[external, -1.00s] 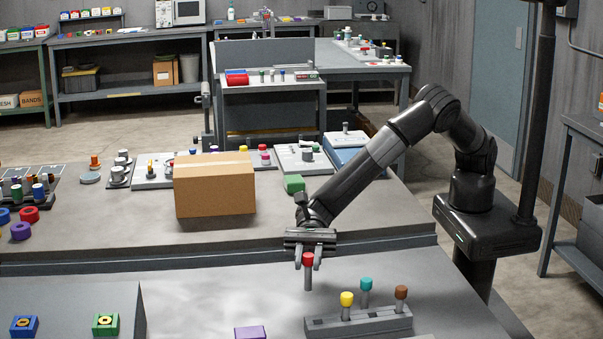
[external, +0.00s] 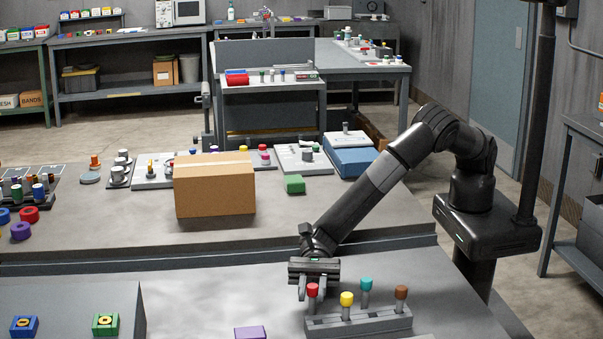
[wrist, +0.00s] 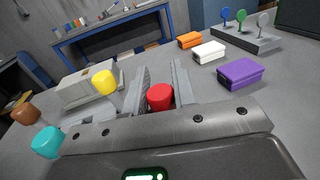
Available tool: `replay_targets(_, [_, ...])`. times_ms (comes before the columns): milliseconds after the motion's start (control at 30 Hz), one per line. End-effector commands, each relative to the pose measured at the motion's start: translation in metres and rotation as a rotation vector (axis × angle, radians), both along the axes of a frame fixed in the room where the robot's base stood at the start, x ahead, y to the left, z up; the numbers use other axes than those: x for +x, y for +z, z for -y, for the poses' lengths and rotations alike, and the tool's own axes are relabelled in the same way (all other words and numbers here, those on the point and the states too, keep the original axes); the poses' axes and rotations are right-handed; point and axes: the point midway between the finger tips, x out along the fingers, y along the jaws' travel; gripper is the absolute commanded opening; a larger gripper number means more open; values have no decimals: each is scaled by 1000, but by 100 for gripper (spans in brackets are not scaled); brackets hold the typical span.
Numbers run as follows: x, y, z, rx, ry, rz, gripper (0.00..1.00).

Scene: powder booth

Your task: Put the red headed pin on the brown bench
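The red headed pin (external: 312,291) stands upright at the left end of the grey rack (external: 385,322); I cannot tell whether its tip is seated in a hole. My gripper (external: 312,291) points down over it, with one finger on each side. In the wrist view the red head (wrist: 160,97) sits between the fingers (wrist: 162,92), which look closed against it. The pin's lower part is hidden there. No bench stands out as clearly brown; the worktop behind the rack is grey-brown (external: 110,222).
The rack also holds yellow (external: 347,299), teal (external: 366,284) and brown (external: 401,292) headed pins close beside my gripper. A purple block (external: 250,333) lies left of the rack. A cardboard box (external: 215,190) stands on the worktop behind.

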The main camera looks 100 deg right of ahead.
Motion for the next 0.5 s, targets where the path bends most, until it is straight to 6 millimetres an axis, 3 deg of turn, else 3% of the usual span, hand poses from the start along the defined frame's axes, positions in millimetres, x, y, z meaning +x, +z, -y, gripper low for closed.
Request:
replay_targets(233, [0, 0, 0, 0, 0, 0, 44])
replay_targets(500, [0, 3, 0, 0, 0, 0, 44])
